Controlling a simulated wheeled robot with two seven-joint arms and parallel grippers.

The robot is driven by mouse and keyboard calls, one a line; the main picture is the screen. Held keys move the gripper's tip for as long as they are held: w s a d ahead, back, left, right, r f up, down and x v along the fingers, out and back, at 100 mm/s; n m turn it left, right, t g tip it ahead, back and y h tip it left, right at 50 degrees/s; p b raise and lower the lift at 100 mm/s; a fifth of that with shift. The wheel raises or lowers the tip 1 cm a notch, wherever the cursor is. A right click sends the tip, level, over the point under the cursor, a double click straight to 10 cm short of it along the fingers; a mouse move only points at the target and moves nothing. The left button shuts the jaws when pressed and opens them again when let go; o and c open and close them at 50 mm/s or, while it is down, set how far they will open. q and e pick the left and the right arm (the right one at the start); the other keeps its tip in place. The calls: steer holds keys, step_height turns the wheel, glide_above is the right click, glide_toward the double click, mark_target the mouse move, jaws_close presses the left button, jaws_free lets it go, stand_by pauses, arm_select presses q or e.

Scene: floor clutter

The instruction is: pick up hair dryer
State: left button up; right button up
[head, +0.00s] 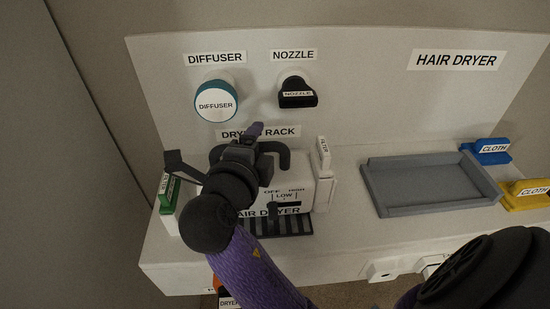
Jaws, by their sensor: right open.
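A white box-shaped body labelled "HAIR DRYER" (296,192), with OFF, LOW and HIGH marks, stands on the bench below the "DRYING RACK" sign. A dark curved bar shows at its top, and a dark slatted grille (285,226) lies at its front. My right gripper (243,152) is open, over the left part of this body, in front of the back panel. My black wrist and purple forearm hide the body's left side. I cannot tell whether the fingers touch it. My left gripper is not in view.
A teal and white diffuser (216,103) and a black nozzle (297,96) hang on the panel. A white filter piece (324,155) stands right of the body, a green block (168,192) left. A grey tray (385,202), blue cloth block (491,151) and yellow cloth block (527,194) are right.

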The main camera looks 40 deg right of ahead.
steer(key=shift+s+a, duration=0.1)
jaws_close()
stand_by(1.4)
